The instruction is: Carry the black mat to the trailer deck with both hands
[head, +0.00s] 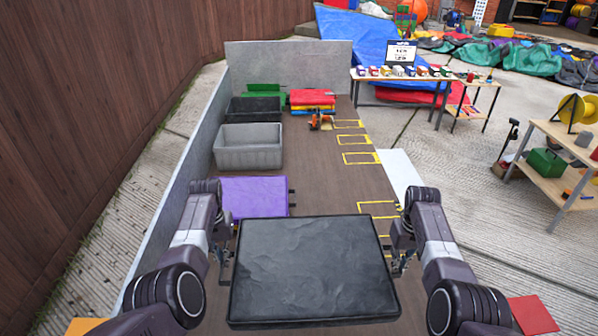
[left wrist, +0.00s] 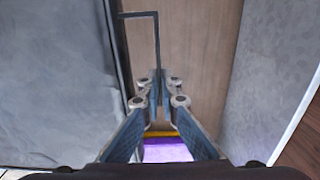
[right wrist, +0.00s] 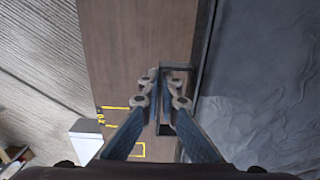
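The black mat (head: 314,268) is a thick, roughly level slab in the near middle of the head view, between my two grippers. My left gripper (head: 227,262) is at its left side. In the left wrist view its fingers (left wrist: 158,95) are closed around the thin black handle (left wrist: 156,40) that sticks out from the mat (left wrist: 60,80). My right gripper (head: 399,262) is at its right side. In the right wrist view its fingers (right wrist: 161,92) are closed on the other handle (right wrist: 176,68). The brown trailer deck (head: 335,185) lies beneath and beyond the mat; the mat hides its near part.
A purple mat (head: 255,196) lies on the deck just beyond the black mat. Grey bin (head: 248,150), black bin (head: 253,108), stacked coloured mats (head: 312,98) and an orange tool (head: 320,121) stand farther back. Grey walls (head: 195,150) border the left and far sides. Yellow outlines mark the deck's right.

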